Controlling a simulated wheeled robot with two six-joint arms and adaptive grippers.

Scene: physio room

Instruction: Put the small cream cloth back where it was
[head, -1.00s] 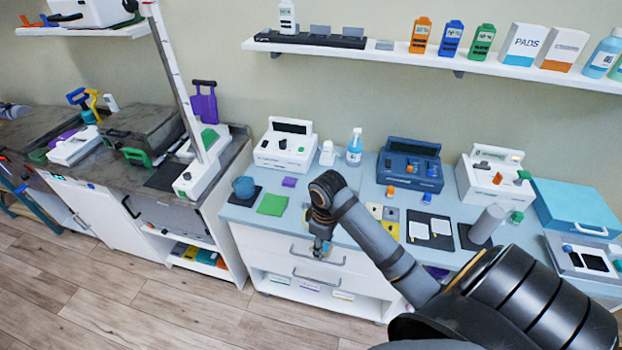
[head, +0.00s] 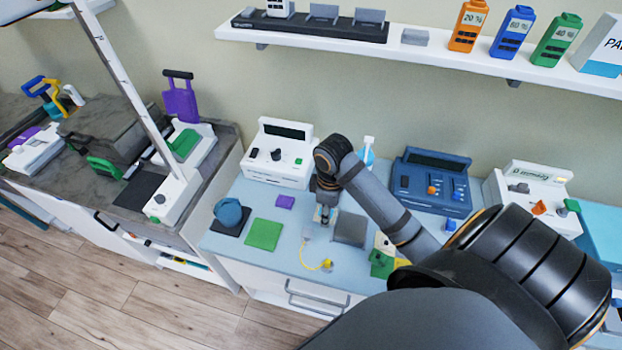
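I cannot make out a small cream cloth for certain in the head view. My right gripper (head: 323,216) points down over the pale blue counter (head: 220,244), left of a grey square (head: 350,229). Its fingertips are small and partly hidden, so I cannot tell whether they are open or hold anything. A green square cloth (head: 263,234) lies flat to its left, with a small purple block (head: 285,202) behind it. My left gripper is not in view.
A blue round pot (head: 229,212) sits on a dark mat. A yellow item (head: 326,265) with a thin cord lies near the front edge. White (head: 280,155) and dark blue (head: 432,180) devices stand behind. My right arm hides part of the counter.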

